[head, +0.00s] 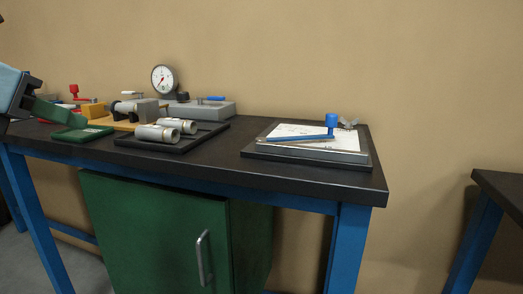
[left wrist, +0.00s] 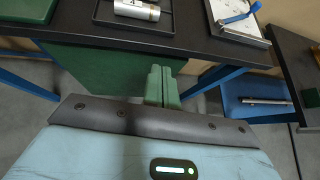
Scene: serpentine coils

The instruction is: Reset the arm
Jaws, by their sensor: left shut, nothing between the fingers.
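My left gripper (head: 80,118) comes in from the left edge of the head view, its green fingers in front of the left part of the workbench (head: 230,160). In the left wrist view the two green fingers (left wrist: 161,78) lie side by side, shut with nothing between them. They point toward the bench's front edge, with the green cabinet and floor behind them. My right gripper is in neither view.
Two silver cylinders (head: 165,130) lie on a black tray (head: 150,146). A dial gauge (head: 163,78), grey block (head: 210,109) and small green tray (head: 82,133) are nearby. A blue-handled plate (head: 332,153) is at right. A green cabinet (head: 155,225) stands below; another table (head: 505,188) is far right.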

